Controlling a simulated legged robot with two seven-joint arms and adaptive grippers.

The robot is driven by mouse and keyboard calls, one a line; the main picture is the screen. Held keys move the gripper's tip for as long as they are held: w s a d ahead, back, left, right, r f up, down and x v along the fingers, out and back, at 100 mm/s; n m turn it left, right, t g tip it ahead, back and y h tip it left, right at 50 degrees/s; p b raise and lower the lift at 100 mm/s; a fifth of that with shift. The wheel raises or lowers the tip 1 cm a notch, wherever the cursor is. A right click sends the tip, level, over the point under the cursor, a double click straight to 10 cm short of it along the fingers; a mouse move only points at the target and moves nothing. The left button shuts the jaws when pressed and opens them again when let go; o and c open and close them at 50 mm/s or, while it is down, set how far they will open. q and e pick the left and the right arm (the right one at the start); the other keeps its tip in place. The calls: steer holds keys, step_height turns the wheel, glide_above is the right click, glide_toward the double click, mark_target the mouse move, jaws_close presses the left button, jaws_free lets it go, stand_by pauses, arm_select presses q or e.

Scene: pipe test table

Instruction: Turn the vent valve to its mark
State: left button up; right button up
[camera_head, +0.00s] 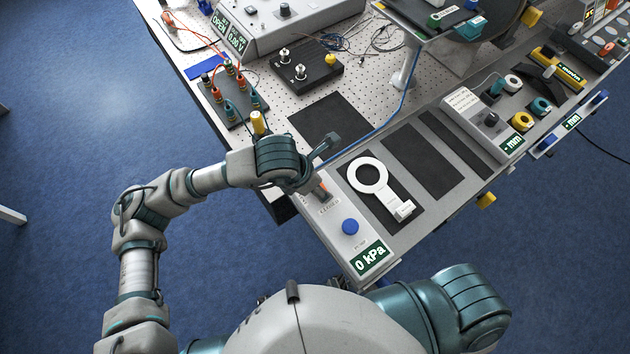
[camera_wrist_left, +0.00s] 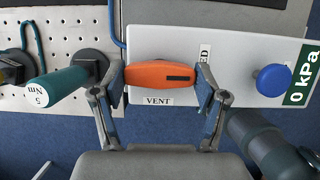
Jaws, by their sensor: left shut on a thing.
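The vent valve's orange handle (camera_wrist_left: 160,74) lies across the grey-white panel in the left wrist view, above a label reading VENT (camera_wrist_left: 158,100). My left gripper (camera_wrist_left: 160,82) is shut on it, one finger at each end. A second label, partly hidden by the right finger, ends in "ED". In the head view only a bit of the orange handle (camera_head: 321,190) shows beside my left gripper (camera_head: 312,184). The panel's display (camera_head: 370,256) reads 0 kPa. My right gripper is not in view.
A blue knob (camera_head: 350,227) stands on the same panel; it also shows in the left wrist view (camera_wrist_left: 273,80). A teal-handled tool marked 5 Nm (camera_wrist_left: 48,88) is close to the left finger. A white ring-shaped tool (camera_head: 369,177) lies on a dark mat.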

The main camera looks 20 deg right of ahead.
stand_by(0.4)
arm_select(q)
steer(key=o, duration=1.2)
steer(key=shift+w, duration=0.1)
steer(key=shift+c, duration=0.2)
steer(key=v, duration=1.1)
steer(key=shift+r, duration=0.35)
steer(key=shift+a, duration=0.15)
